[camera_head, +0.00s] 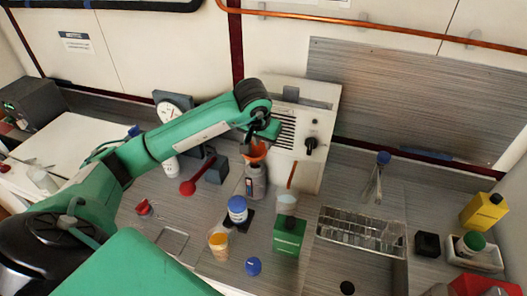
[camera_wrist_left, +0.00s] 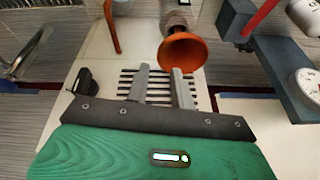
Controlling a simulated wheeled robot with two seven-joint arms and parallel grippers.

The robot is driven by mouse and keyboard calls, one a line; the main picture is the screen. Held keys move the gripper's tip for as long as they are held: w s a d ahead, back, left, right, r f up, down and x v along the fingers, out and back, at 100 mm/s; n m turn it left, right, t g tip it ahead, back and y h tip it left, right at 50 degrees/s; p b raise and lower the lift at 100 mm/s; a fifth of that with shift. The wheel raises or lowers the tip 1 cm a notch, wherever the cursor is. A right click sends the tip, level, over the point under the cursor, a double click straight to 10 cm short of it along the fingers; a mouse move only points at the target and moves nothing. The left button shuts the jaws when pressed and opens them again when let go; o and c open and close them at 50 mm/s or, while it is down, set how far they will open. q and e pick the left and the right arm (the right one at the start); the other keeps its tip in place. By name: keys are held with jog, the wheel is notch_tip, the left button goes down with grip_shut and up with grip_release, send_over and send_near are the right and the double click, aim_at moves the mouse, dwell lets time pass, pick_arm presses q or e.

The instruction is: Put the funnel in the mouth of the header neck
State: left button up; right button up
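The orange funnel (camera_head: 254,153) stands over the top of a grey bottle-like vessel (camera_head: 256,182), which I take to be the header neck. The funnel's wide rim faces up and its stem is hidden, so how deep it sits is unclear. In the left wrist view the funnel (camera_wrist_left: 184,51) is just past my fingertips, with the pale vessel (camera_wrist_left: 174,14) behind it. My left gripper (camera_wrist_left: 161,70) has its two fingers apart with nothing visibly between them. The right fingertip overlaps the funnel's near rim; contact is unclear. My left gripper (camera_head: 263,135) is above the funnel. My right gripper is not in view.
A white vented box (camera_head: 318,127) stands right behind the vessel. A red spoon-shaped item (camera_head: 188,187) leans at left; a tube rack (camera_head: 358,232) is at right.

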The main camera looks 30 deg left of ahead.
pick_arm(q)
jog(key=b+v, duration=0.1)
jog(key=v, duration=0.5)
jog(key=shift+r, duration=0.25)
jog(key=shift+s+f, duration=0.1)
jog(key=shift+s, duration=0.05)
